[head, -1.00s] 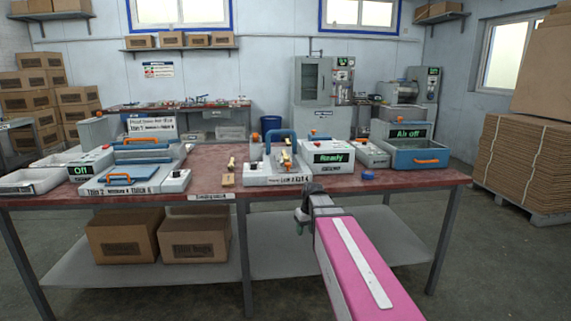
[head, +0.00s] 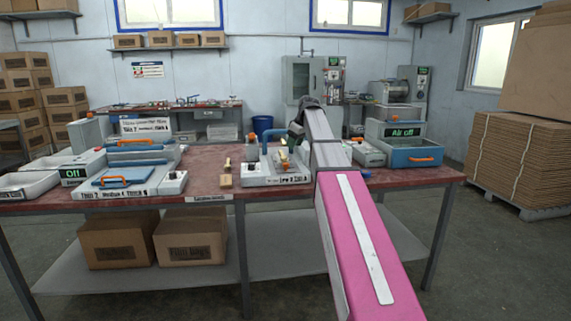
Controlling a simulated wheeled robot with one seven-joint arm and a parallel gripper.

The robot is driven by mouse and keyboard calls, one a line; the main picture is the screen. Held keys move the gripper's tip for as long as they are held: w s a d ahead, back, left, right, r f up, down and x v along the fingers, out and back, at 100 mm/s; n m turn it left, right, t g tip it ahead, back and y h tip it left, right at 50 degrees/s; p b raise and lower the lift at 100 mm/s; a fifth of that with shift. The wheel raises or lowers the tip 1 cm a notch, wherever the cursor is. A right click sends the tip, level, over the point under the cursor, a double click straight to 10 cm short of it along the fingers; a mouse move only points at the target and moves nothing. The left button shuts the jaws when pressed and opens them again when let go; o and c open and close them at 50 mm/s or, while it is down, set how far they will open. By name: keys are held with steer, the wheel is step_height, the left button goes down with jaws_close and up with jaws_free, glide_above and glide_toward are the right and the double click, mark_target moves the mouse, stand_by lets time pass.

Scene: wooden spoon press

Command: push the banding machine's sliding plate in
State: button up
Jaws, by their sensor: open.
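A machine with a white base (head: 262,181) and a blue arch (head: 265,137) stands at the middle of the red bench; I take it to be the banding machine. Yellow parts (head: 284,160) show beside the arch, too small to make out. I cannot clearly tell its sliding plate apart. My gripper (head: 296,132) is open and empty as far as I can see. In the picture it lies over the machine's right side, just right of the arch. My arm hides the machine's right part and its display. Whether the gripper touches the machine, I cannot tell.
A blue machine with an orange handle and an "Air off" display (head: 405,133) stands to the right. A machine with an "Off" display (head: 73,173) and a blue plate (head: 122,178) stands to the left.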

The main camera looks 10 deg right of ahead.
mark_target(287, 164)
steer(key=x, duration=1)
steer(key=shift+w+a+f, duration=0.1)
steer(key=shift+f, duration=0.25)
jaws_close()
